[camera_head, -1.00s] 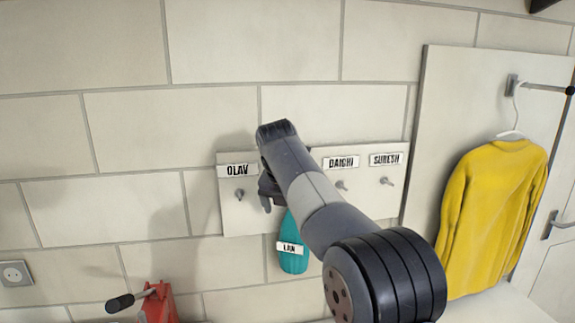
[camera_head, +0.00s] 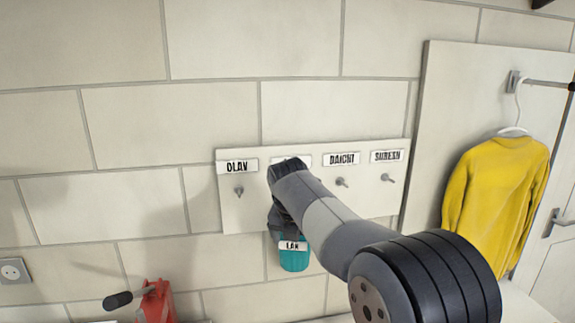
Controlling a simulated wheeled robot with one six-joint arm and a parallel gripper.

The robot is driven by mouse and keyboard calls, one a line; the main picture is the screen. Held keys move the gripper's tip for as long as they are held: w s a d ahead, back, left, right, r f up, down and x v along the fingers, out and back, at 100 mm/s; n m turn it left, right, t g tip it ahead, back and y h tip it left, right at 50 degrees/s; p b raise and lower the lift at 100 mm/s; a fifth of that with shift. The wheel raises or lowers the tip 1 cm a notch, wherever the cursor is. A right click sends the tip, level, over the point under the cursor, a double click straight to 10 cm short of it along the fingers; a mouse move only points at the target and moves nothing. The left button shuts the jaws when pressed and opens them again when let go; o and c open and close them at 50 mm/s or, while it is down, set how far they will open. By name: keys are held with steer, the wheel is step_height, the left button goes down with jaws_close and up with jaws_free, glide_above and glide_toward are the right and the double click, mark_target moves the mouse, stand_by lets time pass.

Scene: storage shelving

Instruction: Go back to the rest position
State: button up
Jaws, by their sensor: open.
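My gripper (camera_head: 283,218) is in front of the name board (camera_head: 230,206) on the wall, in the column between the OLAV and DAICHI labels. My arm covers most of that column's label and its hook. A teal item (camera_head: 295,262) with a LAN tag (camera_head: 292,246) hangs just below my gripper; its upper part is hidden behind the gripper. I cannot tell whether the gripper touches it. The gripper is open, though its fingertips are small and dark in this view.
Bare hooks show under OLAV (camera_head: 239,191), DAICHI (camera_head: 341,182) and SURESH (camera_head: 388,178). A yellow sweater (camera_head: 495,205) hangs at the right on a panel (camera_head: 440,110). A red object (camera_head: 158,302) with a black handle stands low at the left. The wall above the board is clear.

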steer(key=s+d+f+m+g+h+b, duration=0.1)
steer(key=s+d+f+m+g+b, duration=0.1)
steer(key=f+m, duration=0.5)
steer(key=s+d+f+m+g+h+b, duration=0.2)
steer(key=d+f+m, duration=0.3)
steer(key=f+m, duration=0.2)
steer(key=shift+f+m+g, duration=0.3)
steer(key=shift+f+m, duration=0.05)
steer(key=shift+m, duration=0.35)
steer(key=shift+s, duration=0.1)
